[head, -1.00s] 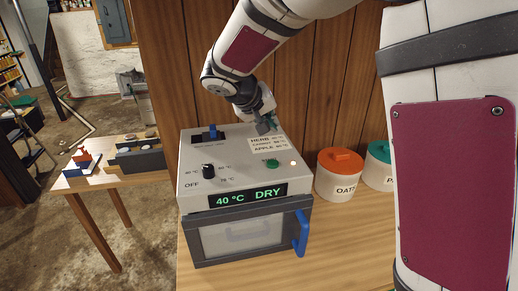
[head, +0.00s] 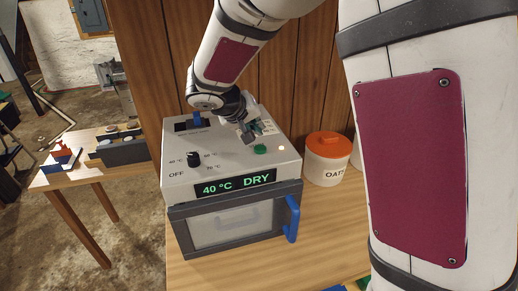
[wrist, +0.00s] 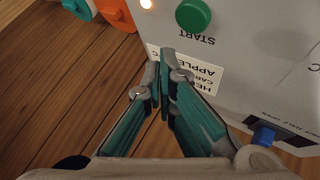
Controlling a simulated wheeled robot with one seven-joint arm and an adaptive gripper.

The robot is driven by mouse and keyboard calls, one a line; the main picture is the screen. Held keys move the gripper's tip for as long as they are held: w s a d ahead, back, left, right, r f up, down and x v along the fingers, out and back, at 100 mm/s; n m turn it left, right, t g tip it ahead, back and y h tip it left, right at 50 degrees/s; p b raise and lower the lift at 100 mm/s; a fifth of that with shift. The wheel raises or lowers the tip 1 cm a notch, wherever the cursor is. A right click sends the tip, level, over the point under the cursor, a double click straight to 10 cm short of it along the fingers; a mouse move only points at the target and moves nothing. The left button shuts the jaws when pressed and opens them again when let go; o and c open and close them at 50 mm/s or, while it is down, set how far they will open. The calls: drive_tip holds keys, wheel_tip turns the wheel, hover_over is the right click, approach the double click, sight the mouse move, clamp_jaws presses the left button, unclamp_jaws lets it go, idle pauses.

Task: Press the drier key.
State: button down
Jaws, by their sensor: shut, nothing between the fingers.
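The drier (head: 222,170) is a light grey box with a dark front door, standing on the wooden counter. Its display (head: 236,184) reads 40 °C DRY. The round green START key (head: 260,149) is on its top panel; it also shows in the wrist view (wrist: 194,15), standing free of the fingers. My gripper (head: 248,139) is shut and empty, above the panel just behind the key. In the wrist view its closed fingertips (wrist: 163,62) are over the white label (wrist: 196,70), short of the key. I see no contact with the key.
A small lamp (head: 281,148) glows beside the key. A black knob (head: 193,159) and a blue slider (head: 197,118) are on the same panel. A blue door handle (head: 292,218) is at the front. An orange-lidded OATS jar (head: 326,170) stands to the right.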

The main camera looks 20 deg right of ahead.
sight(257, 147)
drive_tip(key=shift+f+b, duration=0.7)
drive_tip(key=shift+f, duration=0.65)
drive_tip(key=shift+f, duration=0.15)
idle(0.4)
drive_tip(key=shift+f+b, duration=0.3)
drive_tip(key=shift+b, duration=0.15)
drive_tip(key=shift+f+b, duration=0.4)
idle(0.8)
idle(0.4)
drive_tip(key=shift+r+p, duration=0.3)
drive_tip(key=shift+r, duration=0.55)
drive_tip(key=shift+r+p, duration=1.05)
drive_tip(key=shift+r, duration=1.45)
